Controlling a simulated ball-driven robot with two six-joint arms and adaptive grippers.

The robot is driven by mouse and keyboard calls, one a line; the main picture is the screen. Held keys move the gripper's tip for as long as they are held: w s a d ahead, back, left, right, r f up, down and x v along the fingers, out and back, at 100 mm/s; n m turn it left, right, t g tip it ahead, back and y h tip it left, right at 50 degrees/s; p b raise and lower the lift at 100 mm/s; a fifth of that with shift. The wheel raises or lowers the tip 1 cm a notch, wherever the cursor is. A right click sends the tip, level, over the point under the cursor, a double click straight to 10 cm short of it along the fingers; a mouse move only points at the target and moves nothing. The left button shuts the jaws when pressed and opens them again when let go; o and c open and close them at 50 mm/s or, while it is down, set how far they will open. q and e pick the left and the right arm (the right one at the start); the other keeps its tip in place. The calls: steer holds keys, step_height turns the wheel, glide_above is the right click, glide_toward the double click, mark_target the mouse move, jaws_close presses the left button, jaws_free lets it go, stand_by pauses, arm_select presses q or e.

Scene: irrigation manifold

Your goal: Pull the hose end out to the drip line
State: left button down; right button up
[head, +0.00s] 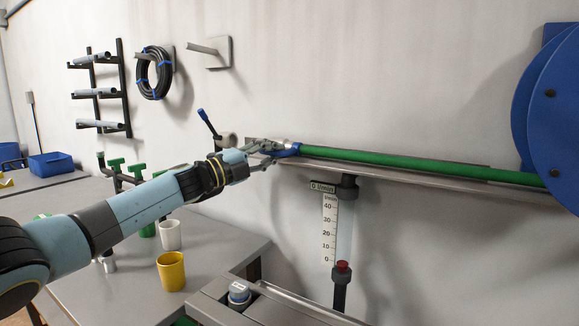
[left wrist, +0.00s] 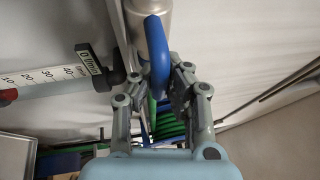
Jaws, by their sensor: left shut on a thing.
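The green hose (head: 400,161) runs nearly straight from the big blue reel (head: 548,115) at right to my left gripper (head: 272,152). Its end has a silver fitting and a blue part (head: 293,150). My left gripper is shut on the hose end. In the left wrist view the blue part (left wrist: 160,60) lies between the fingers, beside the silver fitting (left wrist: 149,22); green hose (left wrist: 172,127) shows behind. The fingers partly hide the grip. I cannot make out for certain which part is the drip line. My right gripper is not in view.
A metal ledge (head: 425,176) runs under the hose. A flow gauge (head: 329,228) hangs below it. A blue-levered valve (head: 208,123) is just left of the gripper. A yellow cup (head: 171,271) and white cup (head: 170,234) stand on the grey table (head: 225,250).

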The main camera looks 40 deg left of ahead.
arm_select(q)
steer(key=a+b, duration=0.8)
steer(key=a, duration=0.6)
steer(key=shift+s+f, duration=0.25)
steer(key=shift+s, duration=0.2)
steer(key=shift+a, duration=0.1)
steer(key=c, duration=1.8)
jaws_free()
steer(key=shift+a, duration=0.1)
steer(key=shift+o, duration=1.2)
steer(key=shift+s+a, duration=0.1)
steer(key=shift+a, duration=0.15)
steer(key=v, duration=1.2)
steer(key=shift+r, duration=0.15)
